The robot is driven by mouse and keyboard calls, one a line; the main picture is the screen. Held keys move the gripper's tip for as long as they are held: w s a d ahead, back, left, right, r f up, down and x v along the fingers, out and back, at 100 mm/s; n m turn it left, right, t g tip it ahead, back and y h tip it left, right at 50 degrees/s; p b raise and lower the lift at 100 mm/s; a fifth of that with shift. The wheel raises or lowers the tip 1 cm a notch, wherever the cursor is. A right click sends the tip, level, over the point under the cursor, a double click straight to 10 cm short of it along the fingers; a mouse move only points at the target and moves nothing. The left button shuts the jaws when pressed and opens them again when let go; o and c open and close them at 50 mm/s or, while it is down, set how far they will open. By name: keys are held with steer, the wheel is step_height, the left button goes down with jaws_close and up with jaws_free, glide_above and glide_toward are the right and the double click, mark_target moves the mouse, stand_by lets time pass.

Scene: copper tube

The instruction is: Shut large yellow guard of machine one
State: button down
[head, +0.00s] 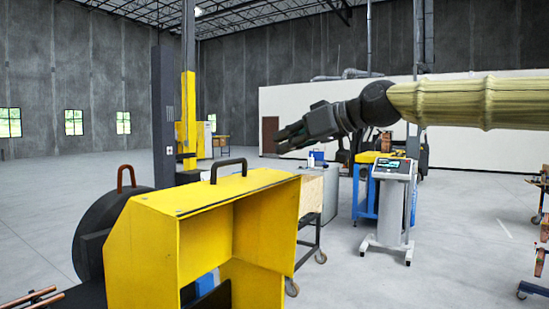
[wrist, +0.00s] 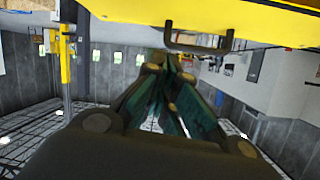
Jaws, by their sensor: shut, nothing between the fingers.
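The large yellow guard (head: 160,235) stands in the lower middle of the head view, a hollow box with its open side facing me. A black handle (head: 229,168) rises from its top. My gripper (head: 282,140) is in the air above and to the right of the handle, shut and empty, pointing left. In the wrist view, which looks upside down, the shut fingers (wrist: 170,65) show at the centre. The yellow guard (wrist: 255,18) fills the top edge there, with its handle (wrist: 198,48) close to the fingertips in the picture. I see no contact.
A round dark machine part with a red-brown handle (head: 126,178) stands left of the guard. Copper tubes (head: 35,299) lie at lower left. A grey control stand (head: 393,200) and a wheeled cart (head: 312,215) stand behind to the right. Open floor lies right.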

steer(key=a+r+n+g+h+p, duration=0.35)
steer(key=a+r+h+p, duration=0.35)
steer(key=a+p, duration=0.55)
steer(key=y+p, duration=0.1)
steer(key=p, duration=0.4)
glide_above(221, 180)
steer(key=shift+m+g, duration=0.35)
steer(key=shift+m, duration=0.1)
steer(key=f, duration=0.8)
steer(key=shift+w+a, duration=0.15)
steer(key=shift+w, duration=0.05)
steer(key=shift+w+a+f, duration=0.1)
steer(key=shift+f, duration=0.15)
steer(key=shift+d, duration=0.25)
